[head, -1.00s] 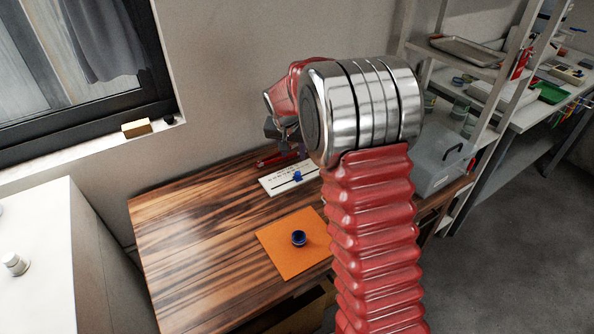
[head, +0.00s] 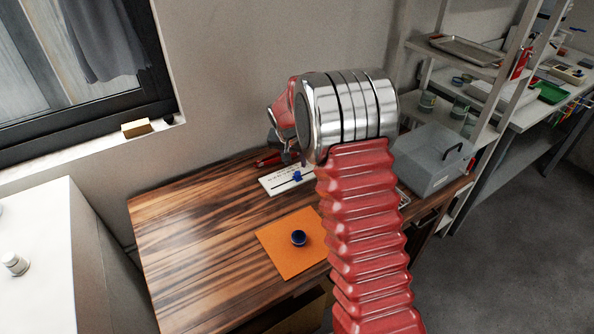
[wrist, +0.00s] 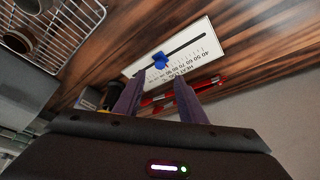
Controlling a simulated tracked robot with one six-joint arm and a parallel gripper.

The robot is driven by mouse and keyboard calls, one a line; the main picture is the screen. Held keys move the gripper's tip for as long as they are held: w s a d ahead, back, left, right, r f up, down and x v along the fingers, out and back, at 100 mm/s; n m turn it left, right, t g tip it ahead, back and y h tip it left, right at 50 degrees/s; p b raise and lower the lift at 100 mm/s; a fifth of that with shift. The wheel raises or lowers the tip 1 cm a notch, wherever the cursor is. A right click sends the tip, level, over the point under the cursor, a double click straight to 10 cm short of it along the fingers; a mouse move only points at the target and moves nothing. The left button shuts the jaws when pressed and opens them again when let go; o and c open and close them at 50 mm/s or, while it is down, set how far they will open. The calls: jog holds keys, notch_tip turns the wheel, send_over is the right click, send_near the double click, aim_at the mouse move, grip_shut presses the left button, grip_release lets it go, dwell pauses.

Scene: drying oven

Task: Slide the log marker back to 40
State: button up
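The blue log marker (head: 297,176) sits in the slot of the white log board (head: 268,184) at the back of the wooden table. In the wrist view the board (wrist: 215,66) appears upside down, with 40 at the right end of its scale. The marker (wrist: 161,60) is left of the slot's middle there, toward the higher numbers; its exact reading is unclear. My gripper (wrist: 160,78) is open and empty, its two dark fingers apart and pointing toward the marker, apparently short of it. In the head view my gripper (head: 288,152) is partly hidden by my arm.
Red pens (wrist: 180,97) lie along the board's wall side. A wire rack (wrist: 65,25) with cups is at the wrist view's upper left. A grey box (head: 432,165) stands right of my arm. The table's left is clear.

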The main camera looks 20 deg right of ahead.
aim_at(297, 173)
jog(key=x, duration=0.8)
jog(key=shift+d+f, duration=0.1)
jog(key=shift+f, duration=0.05)
jog(key=shift+c, duration=0.6)
grip_shut()
